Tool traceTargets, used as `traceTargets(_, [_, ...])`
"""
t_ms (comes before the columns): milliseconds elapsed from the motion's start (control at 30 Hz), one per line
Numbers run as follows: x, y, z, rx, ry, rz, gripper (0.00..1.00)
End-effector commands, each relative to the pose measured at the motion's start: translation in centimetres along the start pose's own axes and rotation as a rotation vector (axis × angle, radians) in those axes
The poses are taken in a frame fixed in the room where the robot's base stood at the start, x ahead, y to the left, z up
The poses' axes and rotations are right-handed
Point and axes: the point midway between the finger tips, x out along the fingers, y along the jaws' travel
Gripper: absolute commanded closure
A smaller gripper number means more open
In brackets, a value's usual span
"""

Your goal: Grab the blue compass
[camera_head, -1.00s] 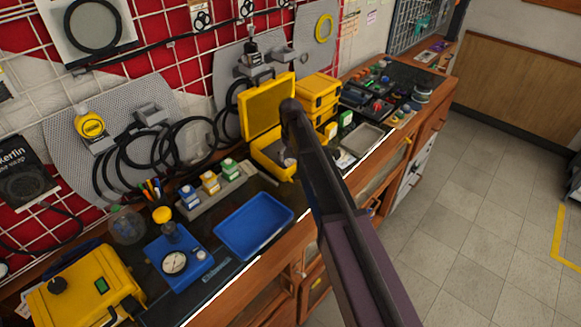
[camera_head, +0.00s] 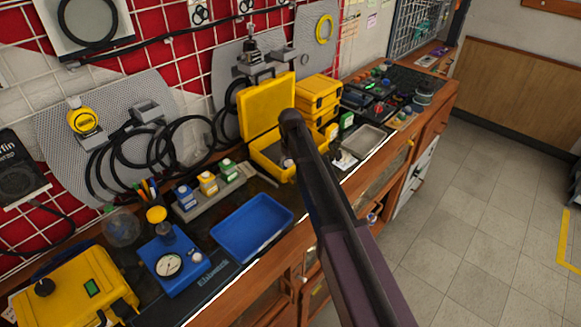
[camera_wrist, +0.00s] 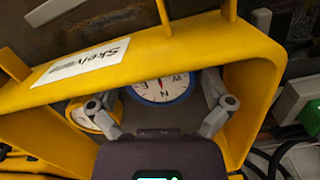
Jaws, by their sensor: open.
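My gripper (camera_wrist: 160,98) is open, with one finger on each side of the compass. I cannot tell whether the fingers touch it. In the head view the open yellow case (camera_head: 266,107) stands on the bench with its lid up. My arm covers part of the case there, and my gripper is hidden.
A yellow-rimmed round dial (camera_wrist: 84,117) sits left of the compass, by the left finger. The case walls surround the fingers closely. A blue tray (camera_head: 252,227), small bottles on a rack (camera_head: 216,199) and stacked yellow boxes (camera_head: 318,95) stand near the case.

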Motion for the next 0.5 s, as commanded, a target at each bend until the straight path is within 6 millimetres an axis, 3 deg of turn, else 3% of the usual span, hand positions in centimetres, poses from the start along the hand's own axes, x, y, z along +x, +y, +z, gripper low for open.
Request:
traceTargets(267, [0.0,-0.01,0.0,0.0,0.0,0.0,0.03])
traceTargets(433, [0.0,-0.06,0.0,-0.001,0.0,0.0,0.53])
traceTargets(500, [0.0,-0.06,0.0,-0.001,0.0,0.0,0.66])
